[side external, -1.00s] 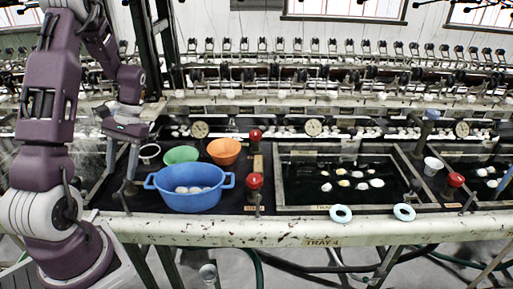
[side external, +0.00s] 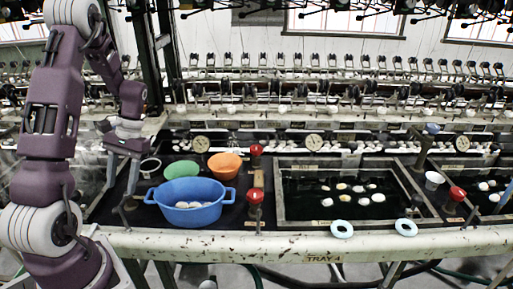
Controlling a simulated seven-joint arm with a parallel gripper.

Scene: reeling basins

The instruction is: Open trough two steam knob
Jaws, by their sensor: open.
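Three red knobs stand on short posts at the troughs: a rear one (side external: 256,150) and a front one (side external: 255,195) left of the middle trough (side external: 280,212), and one (side external: 457,193) to its right. I cannot read which knob belongs to trough two. The middle trough holds dark water with several pale cocoons. My gripper (side external: 123,170) hangs at the left, fingers pointing down, open and empty. It is left of the blue basin and well apart from all the red knobs.
Reeling machinery lines the back.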

